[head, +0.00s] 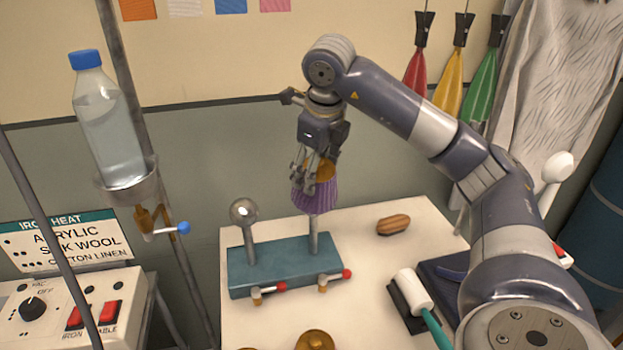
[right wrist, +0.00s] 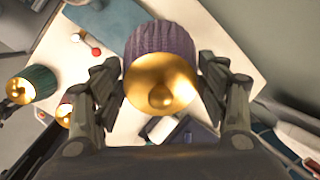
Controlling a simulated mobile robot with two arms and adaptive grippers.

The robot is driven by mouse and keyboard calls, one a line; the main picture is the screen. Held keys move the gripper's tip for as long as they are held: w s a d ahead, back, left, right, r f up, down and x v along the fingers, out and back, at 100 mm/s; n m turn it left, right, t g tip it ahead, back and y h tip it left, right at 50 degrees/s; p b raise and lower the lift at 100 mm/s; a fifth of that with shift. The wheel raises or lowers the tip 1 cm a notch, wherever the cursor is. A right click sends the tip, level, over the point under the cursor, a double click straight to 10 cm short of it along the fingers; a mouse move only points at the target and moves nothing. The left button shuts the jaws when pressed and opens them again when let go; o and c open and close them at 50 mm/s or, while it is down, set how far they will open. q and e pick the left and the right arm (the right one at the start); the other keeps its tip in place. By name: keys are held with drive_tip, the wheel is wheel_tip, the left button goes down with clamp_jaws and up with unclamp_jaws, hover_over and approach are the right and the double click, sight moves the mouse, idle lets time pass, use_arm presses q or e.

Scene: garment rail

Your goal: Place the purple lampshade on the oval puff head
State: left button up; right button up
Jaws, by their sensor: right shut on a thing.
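The teal puff stand (head: 285,266) has two posts. The left post carries a bare round silver head (head: 243,211). The right post (head: 314,238) rises under the shade, and its head is hidden; I cannot tell whether the shade rests on it. My left gripper is not in view.

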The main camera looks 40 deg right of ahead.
drive_tip(key=x, duration=0.2)
drive_tip(key=p+x, duration=0.1)
drive_tip(key=x, duration=0.2)
drive_tip(key=shift+s+f, duration=0.25)
drive_tip(key=shift+f, duration=0.2)
drive_tip(key=shift+w+d+r+g+y+p, duration=0.1)
drive_tip(key=shift+w+r+g+y+p, duration=0.35)
drive_tip(key=shift+p, duration=0.6)
drive_tip(key=w+g+p, duration=0.1)
drive_tip(key=d+g+y+p, duration=0.1)
drive_tip(key=p, duration=0.1)
drive_tip(key=shift+w, duration=0.4)
drive_tip(key=shift+s+f, duration=0.1)
drive_tip(key=shift+f, duration=0.55)
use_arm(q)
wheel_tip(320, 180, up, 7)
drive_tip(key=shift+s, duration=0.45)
use_arm(e)
drive_tip(key=shift+f, duration=0.4)
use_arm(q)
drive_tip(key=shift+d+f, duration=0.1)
use_arm(e)
drive_tip(key=o, duration=1)
drive_tip(key=shift+f, duration=0.1)
drive_tip(key=shift+o, duration=0.2)
